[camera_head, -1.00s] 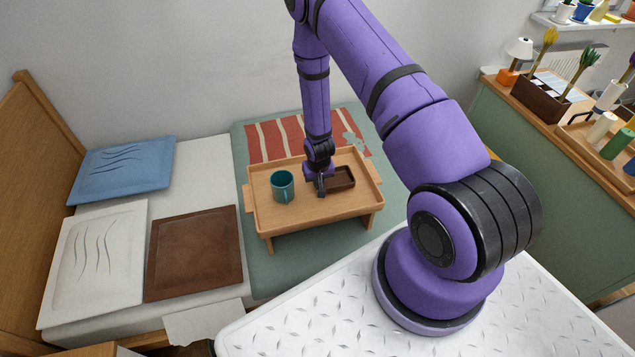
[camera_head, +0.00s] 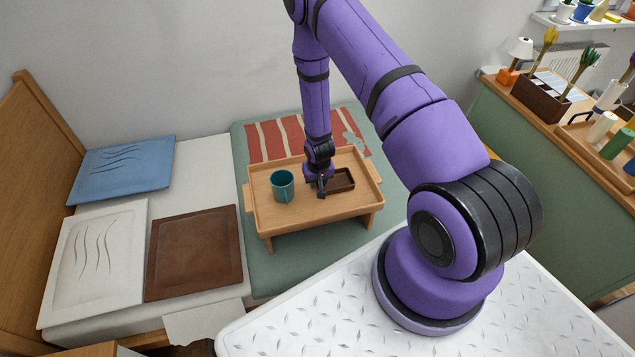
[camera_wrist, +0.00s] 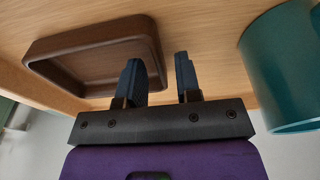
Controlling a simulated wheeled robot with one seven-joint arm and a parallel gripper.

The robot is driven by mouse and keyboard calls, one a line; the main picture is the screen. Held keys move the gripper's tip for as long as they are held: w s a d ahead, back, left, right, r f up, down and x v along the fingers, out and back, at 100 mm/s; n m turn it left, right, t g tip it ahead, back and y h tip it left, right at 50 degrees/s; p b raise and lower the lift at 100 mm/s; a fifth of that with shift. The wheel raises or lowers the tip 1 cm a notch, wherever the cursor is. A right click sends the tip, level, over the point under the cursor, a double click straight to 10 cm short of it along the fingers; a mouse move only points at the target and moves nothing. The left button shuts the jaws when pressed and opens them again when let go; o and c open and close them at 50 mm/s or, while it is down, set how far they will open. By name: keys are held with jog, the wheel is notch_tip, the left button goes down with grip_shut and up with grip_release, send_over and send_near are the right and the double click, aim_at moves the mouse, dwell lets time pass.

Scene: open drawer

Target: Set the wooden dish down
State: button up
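The wooden dish (camera_head: 342,178) is a dark brown, shallow rectangular tray. It sits on the right part of the light wood bed tray (camera_head: 290,214), right of the teal mug (camera_head: 282,187). In the wrist view the dish (camera_wrist: 85,60) appears to rest on the wood surface. My gripper (camera_head: 321,190) is low at the dish's left end. In the wrist view its two dark fingers (camera_wrist: 158,78) are apart, one over the dish's inside and one outside, with the dish's end wall between them. A gap shows beside the wall. The mug (camera_wrist: 285,70) stands clear of the fingers.
The bed tray stands on legs on a green blanket (camera_head: 270,270) with a red striped cloth (camera_head: 270,142) behind. Blue, white and brown cushions (camera_head: 195,252) lie at left. A green cabinet with several items stands at right. The tray's front part is clear.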

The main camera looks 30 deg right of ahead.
jog(key=s+a+r+n+t, duration=0.1)
jog(key=s+a+r, duration=0.15)
jog(key=r, duration=2.05)
jog(key=s+a+r+t, duration=0.1)
jog(key=s+a+r, duration=0.15)
jog(key=r, duration=1.95)
jog(key=s+a+r+n, duration=0.1)
jog(key=s+r, duration=0.7)
jog(key=s, duration=0.3)
jog(key=s+a+r+n+t, duration=0.1)
jog(key=s+r, duration=0.7)
jog(key=s, duration=0.4)
jog(key=shift+a+r+t+y, duration=0.3)
jog(key=shift+a+r, duration=0.05)
jog(key=shift+r, duration=0.05)
